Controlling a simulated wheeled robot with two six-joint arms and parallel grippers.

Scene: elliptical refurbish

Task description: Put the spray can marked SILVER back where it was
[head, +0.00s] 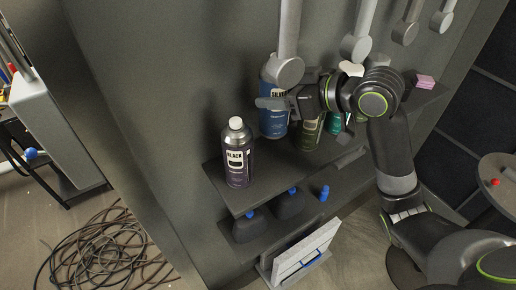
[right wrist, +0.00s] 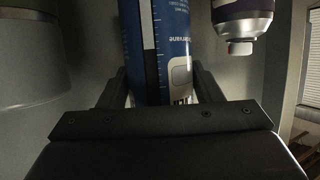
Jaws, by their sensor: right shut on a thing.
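The blue spray can marked SILVER (head: 274,124) is held upright in my right gripper (head: 273,104), above the shelf (head: 213,171). Whether its base touches the shelf is hard to tell. In the right wrist view, the blue can (right wrist: 172,50) sits between the two fingers. The spray can marked BLACK (head: 237,160) stands on the shelf, left of the blue can. An olive can (head: 309,133) and a teal can (head: 334,123) stand to the right, partly hidden by my right arm. My left gripper is not in view.
Grey lamp-like fixtures (head: 287,69) hang close above the cans. A lower shelf carries dark bottles (head: 249,226) with blue caps. A pink block (head: 425,82) lies at the shelf's right end. Coiled cables (head: 100,255) lie on the floor. Bare shelf shows between the BLACK and SILVER cans.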

